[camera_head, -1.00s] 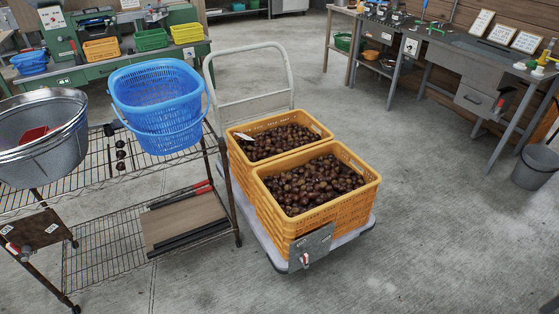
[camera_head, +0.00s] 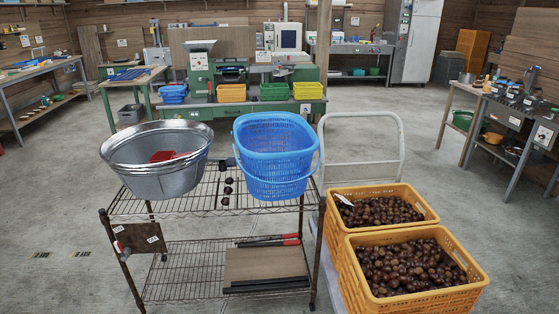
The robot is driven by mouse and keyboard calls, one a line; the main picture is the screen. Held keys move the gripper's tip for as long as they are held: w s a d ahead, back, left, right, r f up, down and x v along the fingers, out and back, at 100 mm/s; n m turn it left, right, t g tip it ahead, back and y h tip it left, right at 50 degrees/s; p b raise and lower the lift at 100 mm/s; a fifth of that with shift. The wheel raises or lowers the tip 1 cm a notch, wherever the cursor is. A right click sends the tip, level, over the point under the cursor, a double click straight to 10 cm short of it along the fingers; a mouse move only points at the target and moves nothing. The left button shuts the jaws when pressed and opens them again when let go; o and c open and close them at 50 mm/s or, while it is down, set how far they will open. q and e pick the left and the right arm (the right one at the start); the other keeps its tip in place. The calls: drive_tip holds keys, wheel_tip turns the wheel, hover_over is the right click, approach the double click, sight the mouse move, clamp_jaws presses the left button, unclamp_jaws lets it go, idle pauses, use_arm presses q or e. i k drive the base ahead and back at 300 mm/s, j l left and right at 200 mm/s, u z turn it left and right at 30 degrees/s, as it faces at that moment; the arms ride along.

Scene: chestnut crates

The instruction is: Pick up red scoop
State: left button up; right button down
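The red scoop (camera_head: 163,156) lies inside the round metal tub (camera_head: 152,183) on the left part of the wire rack's top shelf. Only part of the scoop shows above the tub's near rim; the rest is hidden by the tub wall. Neither of my grippers is in the camera_head view.
A blue basket (camera_head: 275,160) stands right of the tub on the wire rack (camera_head: 215,203), with several dark chestnuts between them. Two orange crates (camera_head: 420,301) of chestnuts sit on a cart (camera_head: 362,116) at right. A green machine bench (camera_head: 241,101) stands behind. Open floor lies left.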

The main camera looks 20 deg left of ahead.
sight(159, 156)
drive_tip(key=u, duration=1.45)
drive_tip(key=i+j+z, duration=0.15)
drive_tip(key=i, duration=0.45)
drive_tip(key=i+j+z, duration=0.1)
drive_tip(key=i+j, duration=0.15)
drive_tip(key=i, duration=0.3)
drive_tip(key=i+j+z, duration=0.15)
drive_tip(key=i+j, duration=0.15)
drive_tip(key=i, duration=0.25)
drive_tip(key=i+j+z, duration=0.1)
drive_tip(key=i+j, duration=0.25)
drive_tip(key=i, duration=0.2)
